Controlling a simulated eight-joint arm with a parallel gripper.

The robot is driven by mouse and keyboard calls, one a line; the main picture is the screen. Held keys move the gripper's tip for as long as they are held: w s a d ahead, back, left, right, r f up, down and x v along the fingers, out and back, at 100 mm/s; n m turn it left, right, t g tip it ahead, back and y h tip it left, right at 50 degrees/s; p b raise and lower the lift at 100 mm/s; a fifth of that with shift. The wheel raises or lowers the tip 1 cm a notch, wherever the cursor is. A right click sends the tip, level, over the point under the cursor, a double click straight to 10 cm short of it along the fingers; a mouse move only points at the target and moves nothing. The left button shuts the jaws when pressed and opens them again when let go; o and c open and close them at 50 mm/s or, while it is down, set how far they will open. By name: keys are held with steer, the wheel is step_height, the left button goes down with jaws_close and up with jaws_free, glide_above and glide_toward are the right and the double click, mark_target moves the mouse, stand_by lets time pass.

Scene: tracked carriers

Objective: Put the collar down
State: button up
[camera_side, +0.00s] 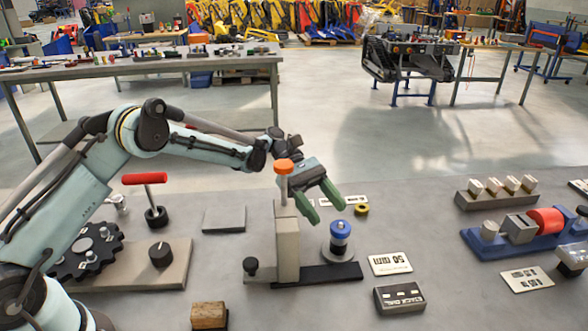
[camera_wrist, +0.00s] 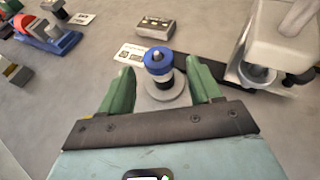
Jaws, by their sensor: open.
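A blue collar (camera_side: 340,229) sits at the top of a short upright stack, above a dark band and a pale silver round base (camera_side: 338,253). The stack stands by the dark foot of a gauge stand (camera_side: 286,245). In the wrist view the blue collar (camera_wrist: 158,60) lies just beyond and between the fingertips, with a small pin showing at its centre. My gripper (camera_side: 328,214) has two green fingers, spread apart and empty, above and slightly left of the collar. In the wrist view my gripper (camera_wrist: 162,75) straddles the stack, with gaps visible on both sides.
The stand's tall beige column with an orange knob (camera_side: 284,167) rises close to my gripper. A yellow ring (camera_side: 361,209) lies behind the collar. A 50 mm card (camera_side: 390,263) and a grey block (camera_side: 399,299) lie to the right.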

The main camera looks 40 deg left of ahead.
steer(key=v, duration=0.7)
steer(key=shift+a, duration=0.35)
steer(key=shift+o, duration=0.5)
steer(key=shift+a+r, duration=0.35)
steer(key=shift+a, duration=0.1)
step_height(320, 180, up, 8)
steer(key=m+t+y, duration=0.3)
steer(key=m+y, duration=0.9)
steer(key=y, duration=0.1)
glide_above(341, 223)
steer(key=w, duration=0.1)
step_height(341, 223, down, 7)
steer(key=shift+r, duration=0.25)
steer(key=shift+s+f, duration=0.25)
steer(key=shift+f, duration=1.1)
steer(key=shift+s+f, duration=0.25)
steer(key=shift+f, duration=1.05)
